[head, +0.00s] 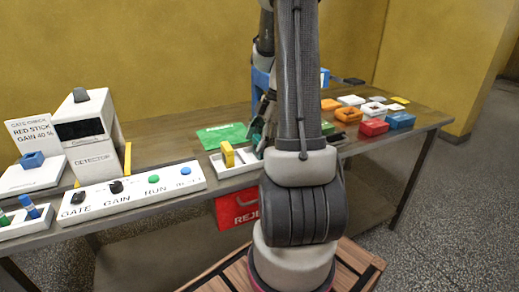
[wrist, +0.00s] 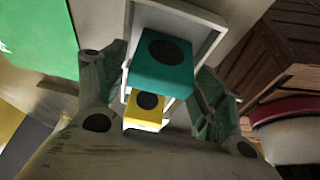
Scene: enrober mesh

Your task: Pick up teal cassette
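The teal cassette (wrist: 162,66) has a black round mark and shows in the middle of the wrist view. It lies between the two fingers of my gripper (wrist: 162,72), with the fingers spread on either side. I see no clear squeeze on it, and contact is hard to tell. A yellow cassette (wrist: 145,112) with a similar mark is beside it in the wrist view. In the head view the yellow cassette (head: 227,153) stands in a white tray (head: 238,169). My gripper (head: 260,136) is low at that tray's right part, and my arm hides much of it.
A green sheet (head: 222,136) lies behind the tray. A button panel (head: 134,188) and a detector box (head: 88,131) stand to the left. Orange, red, blue and white blocks fill the table's right side. A red reject bin (head: 236,208) hangs below the table's front edge.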

